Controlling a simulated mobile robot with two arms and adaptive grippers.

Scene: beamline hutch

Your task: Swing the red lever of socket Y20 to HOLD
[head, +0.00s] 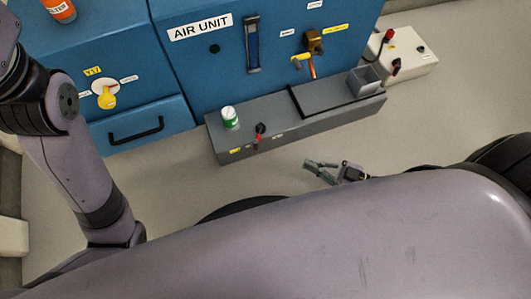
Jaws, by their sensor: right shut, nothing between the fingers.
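A small lever with a red tip and dark base (260,129) sits on the front edge of the long grey bench unit (225,144). A yellow label (235,151) and small white labels are near it; their text is too small to read, so I cannot confirm Y20 or the HOLD mark. My right gripper (312,167) is shut and empty, over the floor in front of the bench unit, right of and apart from the lever. My left arm shows at the left, but its gripper is out of view.
A green-and-white can (230,117) stands on the bench unit left of the lever. A grey open bin (364,80) is at its right end. A white box (408,60) stands right. The floor in front is clear.

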